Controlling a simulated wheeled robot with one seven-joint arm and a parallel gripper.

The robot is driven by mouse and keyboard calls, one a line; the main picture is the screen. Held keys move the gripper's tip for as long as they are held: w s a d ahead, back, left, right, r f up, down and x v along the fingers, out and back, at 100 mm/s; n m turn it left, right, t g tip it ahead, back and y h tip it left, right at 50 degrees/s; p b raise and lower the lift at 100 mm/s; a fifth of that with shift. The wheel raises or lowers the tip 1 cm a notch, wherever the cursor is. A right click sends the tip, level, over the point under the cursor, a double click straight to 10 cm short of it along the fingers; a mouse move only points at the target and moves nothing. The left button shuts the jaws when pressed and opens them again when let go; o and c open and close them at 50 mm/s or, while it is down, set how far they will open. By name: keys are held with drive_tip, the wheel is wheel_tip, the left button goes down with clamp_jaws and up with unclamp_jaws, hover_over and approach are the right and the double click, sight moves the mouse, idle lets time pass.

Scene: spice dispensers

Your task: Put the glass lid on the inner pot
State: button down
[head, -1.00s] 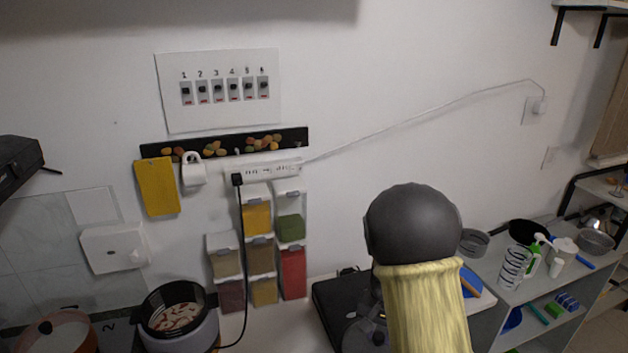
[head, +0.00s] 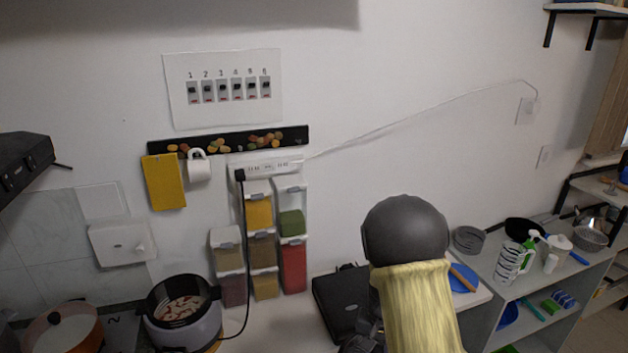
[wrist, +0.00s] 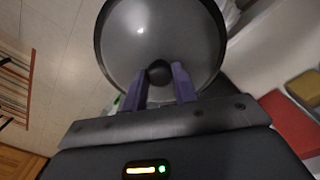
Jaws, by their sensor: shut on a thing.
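The glass lid (wrist: 160,30) is a round, greyish see-through disc with a dark rim and a dark knob (wrist: 159,72). In the wrist view my gripper (wrist: 158,76) has its two purple fingers on either side of the knob, shut on it. The lid is held up, clear of the pot. In the head view my forearm hides most of the gripper, and I cannot make out the lid there. The inner pot (head: 157,299) is dark and sits uncovered in a grey cooker (head: 186,334) at the lower left, with reddish and white pieces inside.
An orange pan (head: 62,328) stands left of the cooker. A black cord runs from the power strip (head: 268,168) down beside the cooker. Stacked spice dispensers (head: 262,247) hang behind. A black flat case (head: 338,300) lies on the counter. A shelf (head: 505,280) with kitchenware stands at right.

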wheel_tip(320, 180, down, 15)
drive_tip(key=n+b, duration=0.1)
drive_tip(key=n, duration=0.2)
drive_tip(key=shift+s+n, duration=0.35)
drive_tip(key=shift+n, duration=0.05)
drive_tip(key=shift+a, duration=0.1)
drive_tip(key=shift+w, duration=0.15)
